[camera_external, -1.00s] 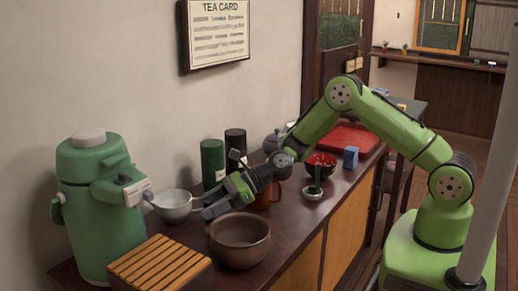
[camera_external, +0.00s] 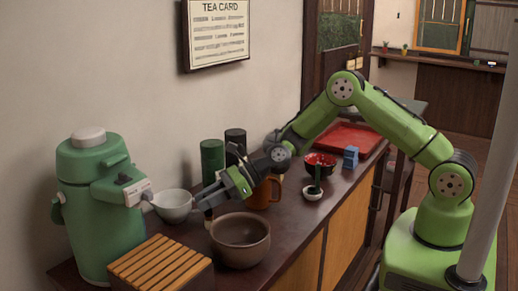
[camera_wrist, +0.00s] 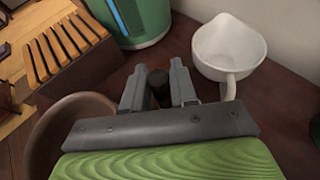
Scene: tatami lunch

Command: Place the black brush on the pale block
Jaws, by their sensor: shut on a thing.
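My gripper (camera_external: 212,197) is above the counter, between the white pouring bowl and the brown bowl. In the wrist view my gripper (camera_wrist: 159,82) is shut on a dark, rounded piece (camera_wrist: 159,90), which looks like the black brush. In the external view the black brush (camera_external: 208,214) shows only as a small dark piece below the fingertips. Most of it is hidden by the fingers. I cannot make out a pale block for certain in either view.
The brown bowl (camera_external: 240,262) is close in front of my gripper. The white pouring bowl (camera_external: 172,207) stands behind it. A slatted wooden stand (camera_external: 160,268) and a green flask (camera_external: 88,215) are to the left. An orange mug (camera_external: 265,193) stands to the right.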

